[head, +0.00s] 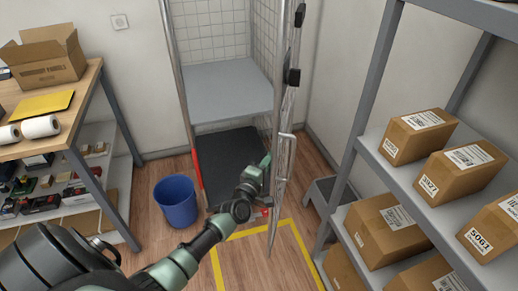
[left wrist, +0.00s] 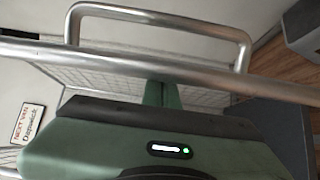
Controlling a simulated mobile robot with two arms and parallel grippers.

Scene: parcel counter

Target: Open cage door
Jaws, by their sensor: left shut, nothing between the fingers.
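The wire cage (head: 178,75) stands against the back wall with its front uncovered. Its door (head: 275,215) stands open, swung out at the right side and seen nearly edge-on. The silver door handle (head: 288,136) is on the door's right face; it also shows in the left wrist view (left wrist: 160,12) beyond a metal tube of the door (left wrist: 200,66). My left gripper (head: 266,160) is shut and empty, at the left, inner side of the door. I cannot tell whether it touches the door. My right gripper is not in view.
A grey shelf (head: 228,85) and dark floor (head: 245,150) lie inside the cage. A blue bin (head: 176,202) stands at its left. A parcel rack (head: 356,140) stands close right, with a grey step stool (head: 325,195) beside it. A yellow-taped floor area (head: 290,232) is clear.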

